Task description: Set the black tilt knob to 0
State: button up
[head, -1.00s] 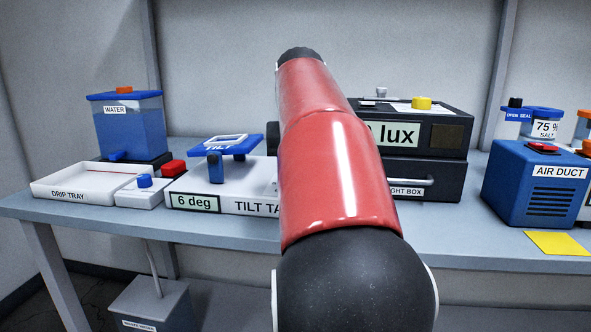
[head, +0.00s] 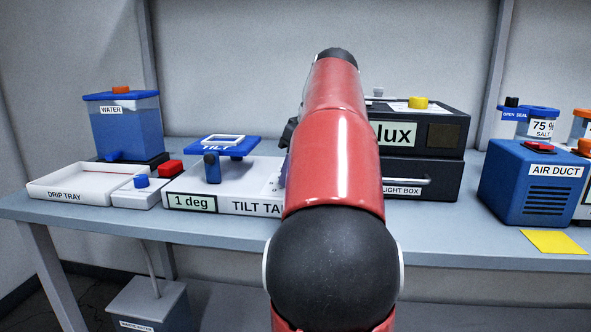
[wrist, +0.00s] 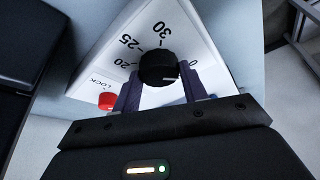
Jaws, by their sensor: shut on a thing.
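The black tilt knob (wrist: 158,68) shows in the wrist view on a white panel with a printed scale; -20, -25 and -30 can be read. My gripper (wrist: 160,92) is at the knob, its two fingers on either side of it and shut on it. The tilt table (head: 235,206) stands left of my arm in the head view, and its display (head: 191,203) reads 1 deg. Its blue tilt platform (head: 222,147) looks close to level. My arm hides the knob in the head view.
A red lock button (wrist: 106,100) sits beside the scale. The drip tray (head: 62,194) and water tank (head: 124,130) are at left. The light box (head: 425,178) is behind my arm, and the air duct (head: 535,190) is at right.

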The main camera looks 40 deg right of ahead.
jog(key=shift+n, duration=0.5)
jog(key=o, duration=1)
jog(key=shift+c, duration=0.2)
jog(key=v, duration=0.7)
jog(key=shift+d+r, duration=0.2)
jog(key=shift+r, duration=0.1)
jog(key=shift+s, duration=0.1)
